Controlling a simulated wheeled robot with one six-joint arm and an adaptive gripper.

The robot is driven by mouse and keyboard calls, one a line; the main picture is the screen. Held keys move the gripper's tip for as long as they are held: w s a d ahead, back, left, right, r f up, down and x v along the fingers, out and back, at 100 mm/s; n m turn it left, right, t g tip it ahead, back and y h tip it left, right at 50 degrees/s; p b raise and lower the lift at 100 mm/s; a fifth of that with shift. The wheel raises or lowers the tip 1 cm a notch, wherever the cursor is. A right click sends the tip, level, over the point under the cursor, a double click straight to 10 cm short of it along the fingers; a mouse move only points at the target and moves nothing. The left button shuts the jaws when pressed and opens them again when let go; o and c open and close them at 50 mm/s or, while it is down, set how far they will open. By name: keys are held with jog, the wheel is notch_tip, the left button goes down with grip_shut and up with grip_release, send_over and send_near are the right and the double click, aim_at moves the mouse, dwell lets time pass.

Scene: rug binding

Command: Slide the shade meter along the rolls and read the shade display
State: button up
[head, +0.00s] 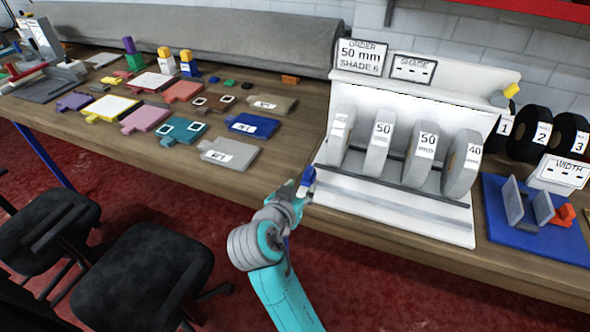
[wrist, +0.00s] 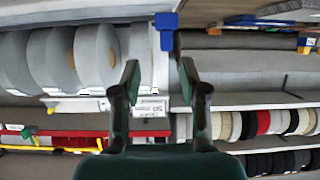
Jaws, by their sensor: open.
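A small blue block, which looks like the shade meter (head: 308,176), sits at the left end of the dark rail in front of the rolls. It also shows in the wrist view (wrist: 166,30), beyond the fingertips and between their lines. My gripper (head: 295,190) is open and empty, just left of the block; I cannot tell whether they touch. Several grey rolls (head: 379,140) stand upright in the white rack, with labels reading 50, 50 and 40; the leftmost label is unclear. The shade display (head: 413,68) on the rack shows only dashes.
An order sign (head: 361,57) reads 50 mm, shade 6. Coloured sample tags (head: 181,131) lie on the table left of the rack. Black chairs (head: 143,275) stand in front of the table.

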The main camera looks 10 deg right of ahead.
aim_at(306, 174)
jog(key=x, duration=1)
jog(key=shift+w+a+r, duration=0.2)
jog(key=shift+w+r, duration=0.15)
jog(key=shift+w, duration=0.2)
grip_shut()
